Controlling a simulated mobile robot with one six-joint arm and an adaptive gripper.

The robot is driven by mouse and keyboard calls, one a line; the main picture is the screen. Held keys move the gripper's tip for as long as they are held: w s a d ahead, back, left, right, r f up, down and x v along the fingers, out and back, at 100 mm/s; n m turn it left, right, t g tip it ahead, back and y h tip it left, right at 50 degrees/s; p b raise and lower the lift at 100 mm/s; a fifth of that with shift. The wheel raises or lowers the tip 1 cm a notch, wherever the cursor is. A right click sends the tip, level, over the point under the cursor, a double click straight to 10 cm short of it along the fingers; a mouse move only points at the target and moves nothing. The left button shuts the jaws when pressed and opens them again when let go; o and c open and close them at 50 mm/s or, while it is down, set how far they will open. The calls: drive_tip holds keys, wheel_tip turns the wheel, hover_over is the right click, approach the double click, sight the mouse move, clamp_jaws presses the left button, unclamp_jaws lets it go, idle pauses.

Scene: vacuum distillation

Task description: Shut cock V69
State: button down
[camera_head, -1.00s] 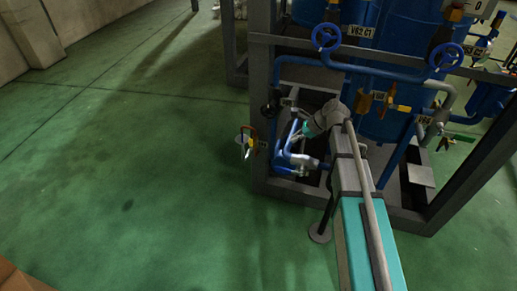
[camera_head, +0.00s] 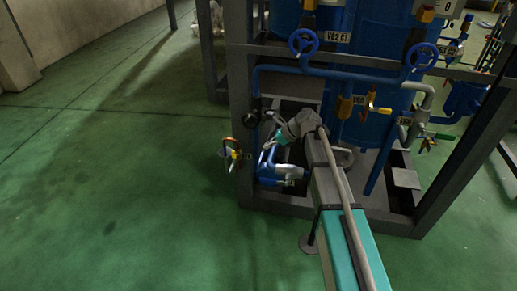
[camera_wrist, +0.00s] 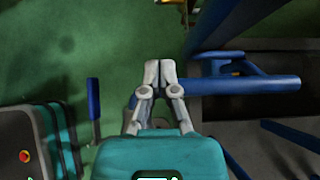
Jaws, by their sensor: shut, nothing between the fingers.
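My gripper (camera_wrist: 160,70) is shut and empty in the wrist view, its fingertips together beside the left end of a blue pipe (camera_wrist: 245,86). I cannot tell whether they touch it. In the head view my gripper is too small and covered to make out. No tag there reads clearly as V69. A small cock with a red and yellow handle (camera_head: 230,150) stands outside the frame's left post.
A dark steel frame (camera_head: 240,95) surrounds blue tanks (camera_head: 372,40) and pipes. Two blue handwheels (camera_head: 303,42) stand at the upper pipe. A blue bar (camera_wrist: 93,105) is left of my gripper in the wrist view. Green floor (camera_head: 110,190) on the left is clear.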

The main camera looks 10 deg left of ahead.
drive_tip(key=b, duration=0.7)
approach(236, 159)
wheel_tip(236, 159, down, 4)
drive_tip(key=a, duration=0.1)
drive_tip(key=w+a, duration=0.1)
drive_tip(key=a, duration=0.1)
drive_tip(key=shift+a, duration=0.85)
drive_tip(key=shift+w+a+r+p, duration=0.1)
drive_tip(key=shift+a+r+p, duration=0.2)
drive_tip(key=shift+a+p, duration=0.2)
drive_tip(key=shift+w+a+r, duration=0.1)
drive_tip(key=shift+a+r, duration=0.05)
drive_tip(key=shift+a, duration=1.4)
